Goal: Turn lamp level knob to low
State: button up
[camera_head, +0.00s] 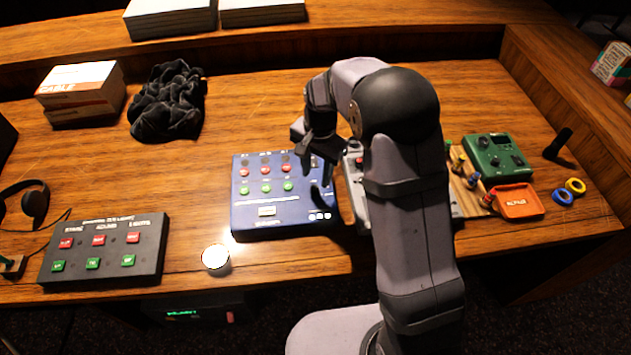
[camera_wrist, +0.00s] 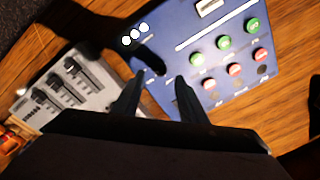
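My gripper (camera_head: 318,172) hangs over the right part of a blue panel (camera_head: 285,218). In the wrist view my gripper (camera_wrist: 158,78) has its two dark fingers spread apart, with nothing between them. The blue panel (camera_wrist: 185,35) lies beyond the fingertips, with red and green buttons and white round lights. No knob can be clearly picked out as the lamp level knob; my gripper, arm and their dark shadow cover the panel's right part. Small dark details near the fingertips are too unclear to name. I cannot tell whether the fingers touch the panel.
A grey slider box (camera_wrist: 65,85) stands beside the blue panel. A green box (camera_head: 497,155) with dark knobs and an orange tray (camera_head: 518,202) are at the right. A black button box (camera_head: 105,250) is at the left. A round white light (camera_head: 215,257) sits near the front edge.

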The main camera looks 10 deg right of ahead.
aim_at(315, 187)
jog(key=shift+a+f+p, duration=0.1)
jog(key=shift+f+p, duration=0.5)
jog(key=shift+f, duration=1.85)
grip_shut()
